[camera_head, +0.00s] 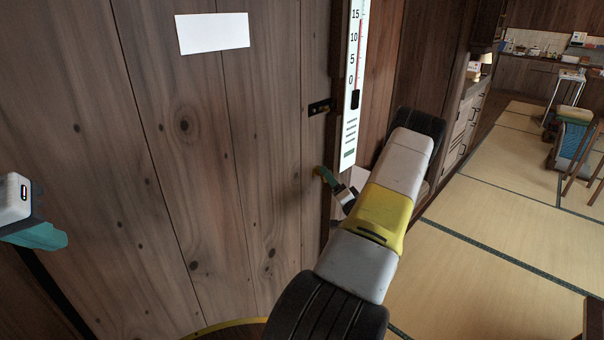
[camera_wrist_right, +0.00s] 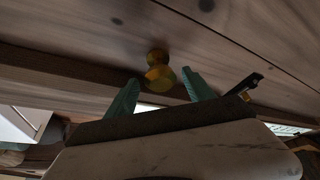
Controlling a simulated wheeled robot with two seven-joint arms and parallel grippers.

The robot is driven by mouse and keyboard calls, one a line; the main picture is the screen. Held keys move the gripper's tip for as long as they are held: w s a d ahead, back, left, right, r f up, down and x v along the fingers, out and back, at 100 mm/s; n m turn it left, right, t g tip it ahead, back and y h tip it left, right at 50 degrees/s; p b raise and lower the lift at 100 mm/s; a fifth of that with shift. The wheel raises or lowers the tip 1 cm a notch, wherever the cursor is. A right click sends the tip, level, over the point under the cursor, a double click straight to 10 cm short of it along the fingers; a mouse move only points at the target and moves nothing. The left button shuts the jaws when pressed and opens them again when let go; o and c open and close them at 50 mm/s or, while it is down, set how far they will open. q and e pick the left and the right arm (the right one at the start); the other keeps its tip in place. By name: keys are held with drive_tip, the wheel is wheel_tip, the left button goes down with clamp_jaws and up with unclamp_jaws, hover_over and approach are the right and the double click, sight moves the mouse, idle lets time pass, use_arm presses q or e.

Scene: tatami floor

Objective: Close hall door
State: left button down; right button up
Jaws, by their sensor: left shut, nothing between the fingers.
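The hall door appears to be the wooden plank panel (camera_head: 215,130) filling the left of the head view. A black latch plate (camera_head: 319,107) sits near its right edge. A brass knob (camera_wrist_right: 158,72) shows clearly in the right wrist view. My right gripper (camera_head: 326,180) is at the door's right edge, mostly hidden behind my arm. In the wrist view its teal fingers (camera_wrist_right: 161,94) are spread apart, with the knob just beyond and between their tips; contact cannot be told. My left gripper (camera_head: 48,236) is shut and empty at the far left, in front of the planks.
A tall thermometer (camera_head: 353,85) hangs beside the door edge. A white sheet (camera_head: 212,33) is on the planks. Drawers (camera_head: 463,120) stand beyond.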

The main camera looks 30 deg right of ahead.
drive_tip(key=v, duration=0.7)
drive_tip(key=shift+s, duration=0.4)
drive_tip(key=shift+s+f, duration=0.1)
